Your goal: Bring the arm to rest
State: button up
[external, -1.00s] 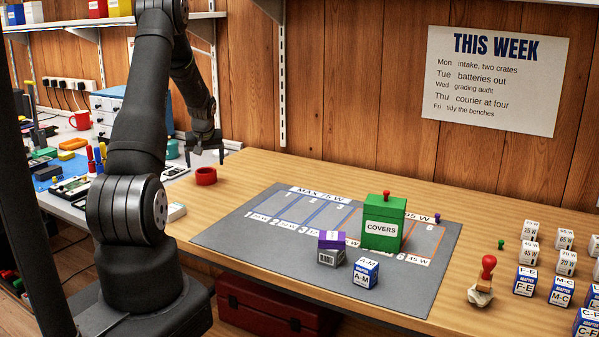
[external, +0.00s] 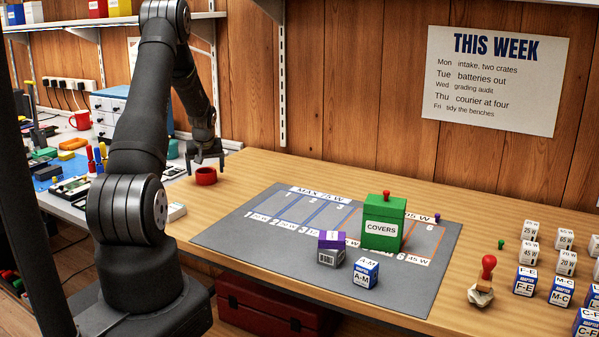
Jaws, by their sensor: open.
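My gripper (external: 206,164) is open and empty, pointing down. It hangs at the back left of the wooden bench (external: 290,164), by a small red ring-shaped cup (external: 206,177). In the picture its fingertips reach close to the cup's rim; I cannot tell whether they touch it. My arm stands at the left, bent over at the top.
A grey mat (external: 225,236) with numbered bays lies mid-bench. A green COVERS box (external: 381,228) with a red knob, a purple-topped box (external: 331,248) and an A-M adapter box (external: 365,273) stand on it. A red-handled stamp (external: 487,272) and several small boxes stand at right.

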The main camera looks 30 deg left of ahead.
jog(key=shift+x, duration=0.9)
jog(key=shift+w+r, duration=0.1)
jog(key=shift+r, duration=0.2)
notch_tip(320, 180, up, 4)
jog(key=shift+f, duration=0.2)
jog(key=d+r, duration=1.2)
jog(key=w+d+m+h, duration=0.1)
jog(key=d+m, duration=0.2)
jog(key=d, duration=0.8)
jog(key=w+d+m+t+h, duration=0.1)
jog(key=d+m, duration=0.3)
jog(key=d, duration=0.7)
jog(key=w+d+m+h, duration=0.2)
jog(key=d+m, duration=0.2)
jog(key=d, duration=0.7)
jog(key=shift+w+d+f, duration=0.15)
jog(key=shift+d+f, duration=0.1)
jog(key=shift+f, duration=0.1)
